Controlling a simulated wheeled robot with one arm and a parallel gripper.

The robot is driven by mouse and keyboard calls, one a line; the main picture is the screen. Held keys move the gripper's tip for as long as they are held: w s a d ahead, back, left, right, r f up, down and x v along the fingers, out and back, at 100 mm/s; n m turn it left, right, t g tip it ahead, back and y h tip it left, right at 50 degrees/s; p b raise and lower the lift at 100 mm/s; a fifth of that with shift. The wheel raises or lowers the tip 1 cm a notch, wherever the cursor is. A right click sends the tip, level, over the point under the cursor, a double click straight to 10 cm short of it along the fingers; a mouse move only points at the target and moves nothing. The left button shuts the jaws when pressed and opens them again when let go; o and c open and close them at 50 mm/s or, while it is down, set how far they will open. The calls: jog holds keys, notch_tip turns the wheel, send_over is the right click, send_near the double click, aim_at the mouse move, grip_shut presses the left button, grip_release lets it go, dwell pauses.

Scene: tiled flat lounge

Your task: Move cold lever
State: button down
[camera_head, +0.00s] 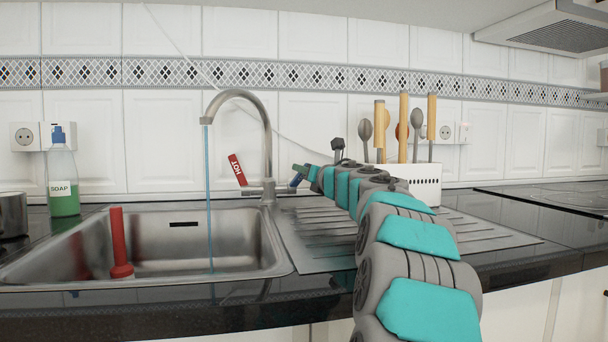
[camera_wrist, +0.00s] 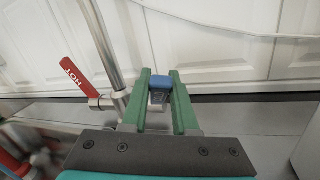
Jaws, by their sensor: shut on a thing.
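The metal tap (camera_head: 268,150) stands behind the sink, with a thin blue stream of water (camera_head: 209,200) running from its spout. The red lever marked HOT (camera_head: 238,170) tilts upward on the tap's left side; it also shows in the wrist view (camera_wrist: 81,77). The blue cold lever (camera_head: 297,180) is on the tap's right side. In the wrist view the green fingers of my gripper (camera_wrist: 161,100) are on either side of the blue lever (camera_wrist: 160,82) and shut on it. Most of the lever is hidden between the fingers. My gripper (camera_head: 304,172) shows small in the head view.
The sink (camera_head: 30,268) holds a red plunger (camera_head: 119,250). A soap bottle (camera_head: 63,180) stands at the back left. A white utensil holder (camera_head: 425,183) with wooden-handled tools stands right of the tap, close behind my arm. The tiled wall is just behind the tap.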

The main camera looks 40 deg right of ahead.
jog(key=shift+s+d, duration=0.1)
jog(key=c, duration=0.7)
grip_release()
jog(key=shift+b+v, duration=0.5)
jog(key=shift+v, duration=3.4)
